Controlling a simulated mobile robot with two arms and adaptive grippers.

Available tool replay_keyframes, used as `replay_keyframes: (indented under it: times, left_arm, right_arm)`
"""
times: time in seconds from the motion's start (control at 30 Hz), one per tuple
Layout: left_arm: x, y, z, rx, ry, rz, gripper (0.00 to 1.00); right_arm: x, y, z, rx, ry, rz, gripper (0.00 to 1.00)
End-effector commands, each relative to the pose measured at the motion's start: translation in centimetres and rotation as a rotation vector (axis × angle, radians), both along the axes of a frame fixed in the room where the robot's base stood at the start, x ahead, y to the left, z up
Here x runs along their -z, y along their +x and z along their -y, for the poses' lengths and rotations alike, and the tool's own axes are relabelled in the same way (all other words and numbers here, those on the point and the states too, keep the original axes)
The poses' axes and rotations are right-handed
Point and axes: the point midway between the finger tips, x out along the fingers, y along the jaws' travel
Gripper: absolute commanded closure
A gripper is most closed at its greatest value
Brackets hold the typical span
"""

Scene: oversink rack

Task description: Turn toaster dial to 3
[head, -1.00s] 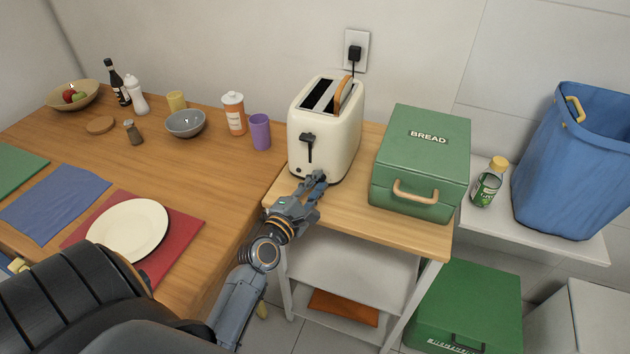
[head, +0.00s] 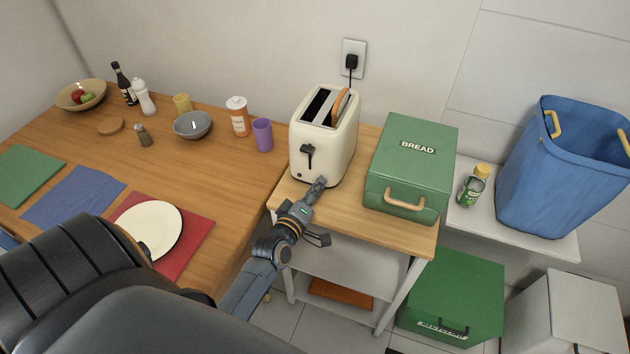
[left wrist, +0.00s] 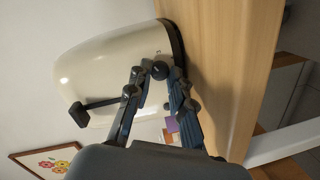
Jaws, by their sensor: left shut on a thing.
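The cream toaster (head: 322,150) stands on the small wooden-topped cart, a slice of bread (head: 340,107) sticking up from one slot. Its black lever (head: 308,157) is on the front. The toaster also shows sideways in the left wrist view (left wrist: 105,70). There the round black dial (left wrist: 160,70) sits low on its front, near a faint mark that I cannot read. My left gripper (head: 317,187) is at the toaster's lower front and covers the dial in the head view. In the left wrist view its fingers (left wrist: 160,74) are shut around the dial. My right gripper is not in view.
The green bread box (head: 411,165) stands close to the toaster's right. A purple cup (head: 262,135) stands to its left on the wooden counter (head: 225,165). The toaster's plug is in the wall outlet (head: 353,60) behind. The cart top in front of the bread box is clear.

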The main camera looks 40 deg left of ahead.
Motion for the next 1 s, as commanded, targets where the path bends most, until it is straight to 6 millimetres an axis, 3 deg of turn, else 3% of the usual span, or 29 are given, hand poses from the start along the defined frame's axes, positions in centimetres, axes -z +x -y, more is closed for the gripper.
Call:
replay_keyframes:
  times: [0.1,0.4,1.0]
  left_arm:
    - [-0.6,0.1,0.1,-0.001,0.107,-0.023,1.00]
    - [-0.5,0.2,0.2,-0.002,0.365,-0.084,1.00]
    - [-0.2,0.2,0.3,-0.002,0.627,-0.145,1.00]
  right_arm:
    - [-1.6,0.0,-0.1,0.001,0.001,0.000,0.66]
    - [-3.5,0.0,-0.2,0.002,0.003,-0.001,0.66]
    - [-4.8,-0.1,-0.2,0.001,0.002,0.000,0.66]
